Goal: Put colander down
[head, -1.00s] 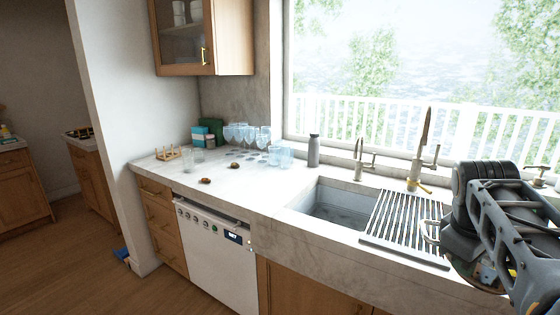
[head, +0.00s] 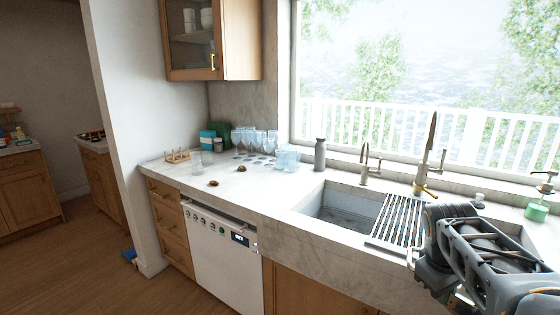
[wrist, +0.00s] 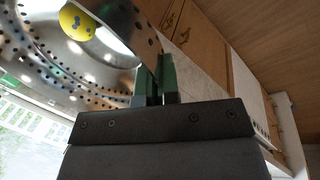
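The metal colander (wrist: 45,65) fills the upper left of the wrist view, its perforated wall tilted in the picture. A yellow round thing with dark spots (wrist: 76,21) shows inside it. My gripper (wrist: 156,82) has its two green fingers close together at the colander's edge, and it appears shut on the rim. In the head view my arm at the right hides the gripper and nearly all of the colander.
The sink (head: 338,209) has a slatted drying rack (head: 398,221) over its right part. Taps stand behind it. The counter (head: 255,190) left of the sink has a clear front part; glasses (head: 258,140), a grey bottle (head: 320,154) and two small brown things stand farther back and left.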

